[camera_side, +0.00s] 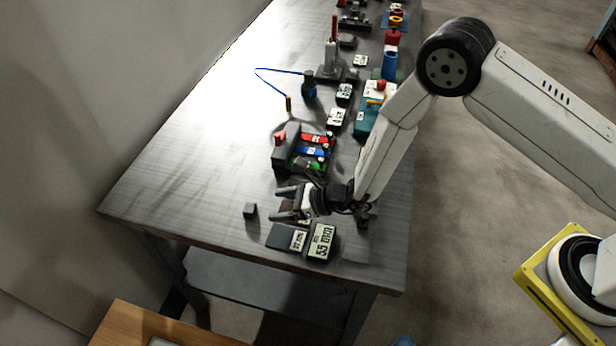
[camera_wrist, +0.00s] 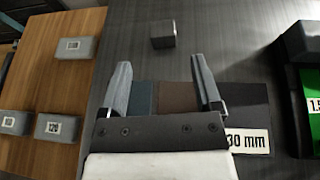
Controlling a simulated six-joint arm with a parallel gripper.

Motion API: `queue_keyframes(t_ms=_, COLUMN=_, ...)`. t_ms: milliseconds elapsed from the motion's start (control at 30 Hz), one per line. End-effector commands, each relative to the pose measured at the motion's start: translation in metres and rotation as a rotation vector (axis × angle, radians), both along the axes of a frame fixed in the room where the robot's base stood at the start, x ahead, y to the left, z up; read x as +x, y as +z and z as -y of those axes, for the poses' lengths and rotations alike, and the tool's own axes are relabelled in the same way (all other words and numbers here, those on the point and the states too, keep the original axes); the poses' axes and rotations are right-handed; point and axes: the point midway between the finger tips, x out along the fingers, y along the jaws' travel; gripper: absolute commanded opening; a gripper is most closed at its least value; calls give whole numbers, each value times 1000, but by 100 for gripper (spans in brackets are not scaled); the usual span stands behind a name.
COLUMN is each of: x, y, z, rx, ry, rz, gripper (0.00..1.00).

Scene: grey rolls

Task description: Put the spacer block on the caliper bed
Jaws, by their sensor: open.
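A small dark grey cube (camera_side: 250,210), which looks like the spacer block, sits alone on the dark table. It also shows in the wrist view (camera_wrist: 162,33), beyond my fingertips and roughly centred between them. My gripper (camera_side: 284,203) is low over the table's near end, with its fingers apart and nothing between them. Its two fingers also show in the wrist view (camera_wrist: 163,82). Flat dark pieces with white mm labels (camera_side: 288,237) lie in front of my gripper; I cannot tell which part is the caliper bed. In the wrist view, a dark panel labelled 30 mm (camera_wrist: 250,105) is partly hidden.
A dark holder with red, blue and green labelled pieces (camera_side: 313,150) stands behind my gripper. Several instruments and labelled blocks line the table's right side. A wooden surface (camera_side: 150,325) with labelled grey blocks (camera_wrist: 75,47) lies beyond the near edge. The table's left side is clear.

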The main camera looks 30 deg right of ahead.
Motion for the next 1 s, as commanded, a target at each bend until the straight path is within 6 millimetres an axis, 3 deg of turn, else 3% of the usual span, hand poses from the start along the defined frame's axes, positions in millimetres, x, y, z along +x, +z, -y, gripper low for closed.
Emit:
queue_keyframes(t_ms=700, x=-2, y=2, z=2, rx=-2, ry=6, rz=1, gripper=82)
queue_keyframes(t_ms=1000, x=-14, y=24, z=3, rx=-63, ry=147, rz=22, gripper=82)
